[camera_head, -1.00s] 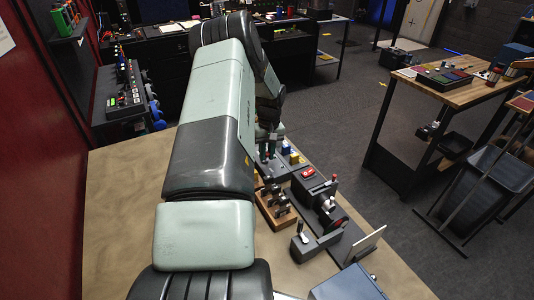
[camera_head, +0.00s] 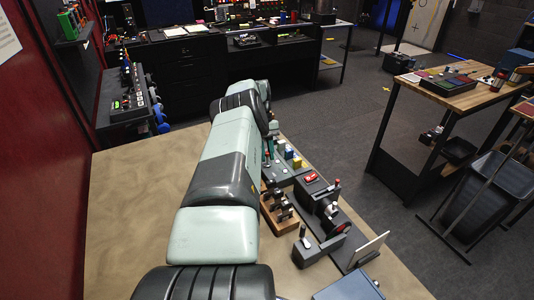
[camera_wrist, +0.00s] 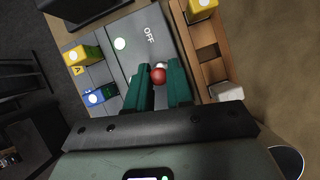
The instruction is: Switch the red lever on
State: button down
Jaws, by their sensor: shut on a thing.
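The red lever's round red knob (camera_wrist: 158,75) sits between the green fingers of my gripper (camera_wrist: 157,68) in the wrist view. The fingers are shut on it. The lever stands on a grey panel (camera_wrist: 128,28) printed "OFF". A pale round spot (camera_wrist: 120,44) is on the panel near that word. The lever's shaft and base are hidden by the knob and fingers. In the head view my arm hides most of the panel and the lever.
Beside the panel are a yellow button block (camera_wrist: 76,57) and a blue one (camera_wrist: 94,98). A wooden tray (camera_wrist: 207,40) with a yellow block (camera_wrist: 201,6) lies on the other side. In the head view, a dark device with a red switch (camera_head: 311,177) stands nearby.

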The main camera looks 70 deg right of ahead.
jog(key=c, duration=1.1)
grip_release()
notch_tip(320, 180, up, 10)
jog(key=shift+o, duration=0.2)
